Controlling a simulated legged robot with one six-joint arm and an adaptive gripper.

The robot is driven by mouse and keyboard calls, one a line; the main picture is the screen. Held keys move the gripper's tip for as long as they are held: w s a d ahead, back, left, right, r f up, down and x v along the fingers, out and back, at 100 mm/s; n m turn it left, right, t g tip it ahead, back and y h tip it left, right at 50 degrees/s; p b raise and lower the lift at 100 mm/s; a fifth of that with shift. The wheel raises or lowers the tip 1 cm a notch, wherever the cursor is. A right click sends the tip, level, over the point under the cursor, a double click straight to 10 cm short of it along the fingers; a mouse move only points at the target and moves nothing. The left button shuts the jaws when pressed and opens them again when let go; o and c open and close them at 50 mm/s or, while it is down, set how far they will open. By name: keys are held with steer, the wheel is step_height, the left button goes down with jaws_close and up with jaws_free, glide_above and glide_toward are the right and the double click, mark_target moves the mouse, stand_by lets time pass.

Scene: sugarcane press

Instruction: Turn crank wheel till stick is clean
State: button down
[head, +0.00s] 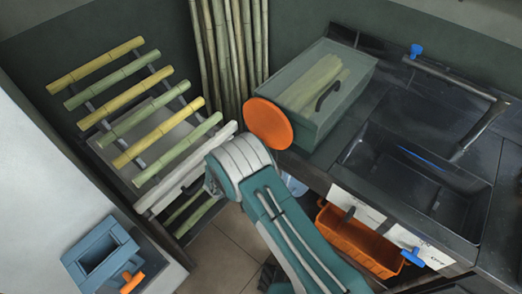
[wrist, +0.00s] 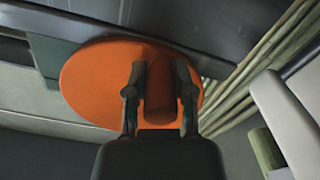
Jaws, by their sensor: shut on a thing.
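The orange crank wheel (head: 268,123) is a round disc at the left end of a see-through greenish press box (head: 345,70). Pale yellow-green sticks (head: 312,85) lie inside the box; I cannot tell how clean they are. In the wrist view the wheel (wrist: 85,85) fills the upper middle, with an orange handle (wrist: 160,100) standing out from it. My gripper (wrist: 160,80) has one dark finger on each side of this handle and is shut on it. In the head view my arm hides the gripper and the handle.
A rack of green and yellow canes (head: 135,107) stands at left, with tall canes (head: 228,50) behind. A dark sink (head: 415,185) and tap (head: 460,85) are at right. An orange bin (head: 350,240) is below the counter. A blue box (head: 98,255) is lower left.

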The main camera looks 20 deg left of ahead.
steer(key=shift+w+a+r+m, duration=0.15)
steer(key=shift+w+a+m, duration=0.05)
steer(key=shift+a+m, duration=0.35)
steer(key=shift+w+a+r, duration=0.1)
steer(key=shift+w+a, duration=0.05)
steer(key=shift+a, duration=0.2)
steer(key=shift+c, duration=2.3)
jaws_free()
steer(key=v, duration=1.2)
steer(key=shift+a, duration=0.15)
